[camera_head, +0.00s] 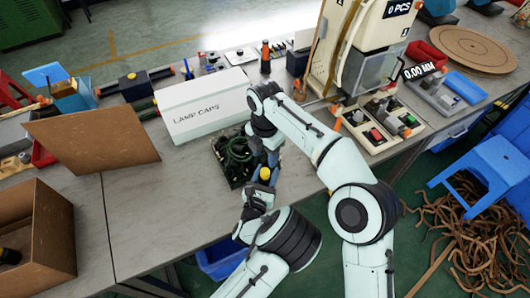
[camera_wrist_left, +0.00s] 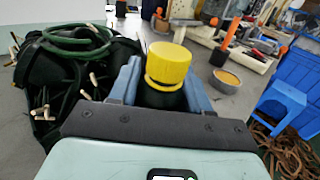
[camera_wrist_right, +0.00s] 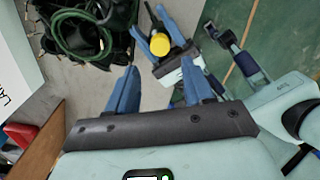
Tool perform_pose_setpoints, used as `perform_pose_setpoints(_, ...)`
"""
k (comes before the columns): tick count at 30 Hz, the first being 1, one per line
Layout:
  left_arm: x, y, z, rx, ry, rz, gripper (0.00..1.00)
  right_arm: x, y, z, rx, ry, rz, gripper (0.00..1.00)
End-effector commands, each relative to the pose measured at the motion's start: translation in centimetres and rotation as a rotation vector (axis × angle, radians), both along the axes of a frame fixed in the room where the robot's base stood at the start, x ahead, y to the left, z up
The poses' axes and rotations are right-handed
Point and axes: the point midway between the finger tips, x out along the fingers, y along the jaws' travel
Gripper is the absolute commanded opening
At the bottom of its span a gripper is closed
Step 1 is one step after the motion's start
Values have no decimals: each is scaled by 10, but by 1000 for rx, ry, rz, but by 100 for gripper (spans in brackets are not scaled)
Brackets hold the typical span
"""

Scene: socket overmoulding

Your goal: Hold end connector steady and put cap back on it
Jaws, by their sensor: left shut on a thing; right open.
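My left gripper (camera_wrist_left: 162,88) is shut on the black end connector (camera_wrist_left: 160,99), which stands upright between its blue fingers. A yellow cap (camera_wrist_left: 169,64) sits at the connector's top, with a thin yellow ring just below it. I cannot tell how firmly the cap is seated. The cap shows small in the head view (camera_head: 265,173) and past my right fingers in the right wrist view (camera_wrist_right: 160,44). My right gripper (camera_wrist_right: 158,82) is open and empty, apart from the cap and facing it. In the head view the right gripper is close above the left one, partly hidden by its arm.
A bundle of dark green cables (camera_head: 236,158) lies on the table beside my grippers. A white LAMP CAPS box (camera_head: 205,106) stands behind it. A machine (camera_head: 360,45) stands at the back right.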

Motion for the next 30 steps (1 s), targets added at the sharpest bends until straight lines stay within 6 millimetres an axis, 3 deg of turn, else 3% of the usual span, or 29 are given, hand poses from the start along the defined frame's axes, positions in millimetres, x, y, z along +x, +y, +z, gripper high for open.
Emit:
perform_pose_setpoints(8, 0, 0, 0, 0, -1, 0, 0, 0, 0, -10, -2, 3, -2, 52)
perform_pose_setpoints(21, 0, 0, 0, 0, -1, 0, 0, 0, 0, -72, -1, 2, -3, 52)
perform_pose_setpoints(30, 0, 0, 0, 0, -1, 0, 0, 0, 0, -81, 0, 0, -3, 52)
